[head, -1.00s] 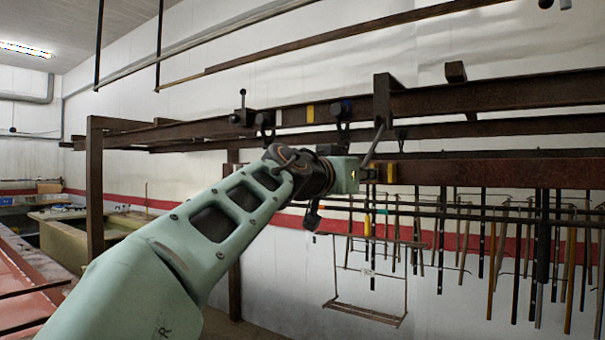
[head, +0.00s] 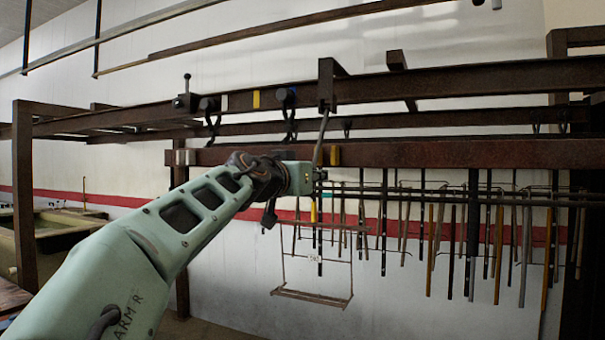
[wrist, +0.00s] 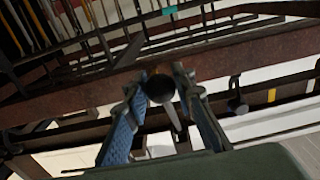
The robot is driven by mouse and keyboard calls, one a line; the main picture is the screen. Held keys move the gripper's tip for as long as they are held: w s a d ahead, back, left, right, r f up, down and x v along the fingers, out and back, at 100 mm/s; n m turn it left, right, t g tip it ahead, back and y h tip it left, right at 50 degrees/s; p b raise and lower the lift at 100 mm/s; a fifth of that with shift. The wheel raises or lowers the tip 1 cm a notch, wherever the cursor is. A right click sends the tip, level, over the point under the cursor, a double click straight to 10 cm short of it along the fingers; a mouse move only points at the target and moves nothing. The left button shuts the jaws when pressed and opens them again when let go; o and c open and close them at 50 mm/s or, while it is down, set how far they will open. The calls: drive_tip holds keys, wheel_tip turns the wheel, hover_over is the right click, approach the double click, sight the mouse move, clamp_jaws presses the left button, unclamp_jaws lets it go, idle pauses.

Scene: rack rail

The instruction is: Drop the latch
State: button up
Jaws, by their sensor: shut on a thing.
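A slim grey lever (head: 322,138), which looks like the latch, hangs down from a dark bracket (head: 326,85) on the upper rusty rail. It slants slightly, its lower end to the left. My gripper (head: 312,178) is at its lower end, in front of the lower rusty beam. A pale rod (wrist: 173,116) runs from behind the knob. The exact contact is partly hidden.
Hooks on rollers (head: 289,112) hang on the upper rail (head: 440,87) left of the bracket. A small ball-topped lever (head: 187,95) stands farther left. The lower beam (head: 430,153) passes close behind my gripper. A wire frame (head: 312,297) hangs below; several rods hang at right.

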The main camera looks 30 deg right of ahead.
drive_tip(key=shift+w+d+f, duration=0.4)
drive_tip(key=shift+w+d, duration=0.05)
drive_tip(key=shift+d, duration=0.15)
drive_tip(key=shift+w+d+f, duration=0.35)
drive_tip(key=shift+w+d, duration=0.05)
drive_tip(key=shift+d, duration=0.15)
drive_tip(key=shift+c, duration=0.2)
drive_tip(key=shift+w+d+f+p, duration=0.3)
drive_tip(key=shift+w+d, duration=0.35)
drive_tip(key=shift+d, duration=0.2)
drive_tip(key=shift+w+d+f+p, duration=0.3)
drive_tip(key=shift+w+d, duration=0.3)
drive_tip(key=shift+d, duration=0.2)
drive_tip(key=shift+c, duration=0.4)
drive_tip(key=shift+w+d+r+p, duration=0.15)
drive_tip(key=shift+w+d+p, duration=0.05)
drive_tip(key=shift+d+p, duration=0.1)
drive_tip(key=p+x, duration=0.1)
drive_tip(key=x, duration=0.1)
drive_tip(key=shift+w+d, duration=0.25)
drive_tip(key=shift+w+d+f+p, duration=0.25)
drive_tip(key=shift+w+d+p, duration=0.05)
drive_tip(key=shift+p, duration=0.1)
drive_tip(key=shift+c, duration=0.2)
drive_tip(key=o, duration=1.1)
drive_tip(key=shift+o, duration=0.2)
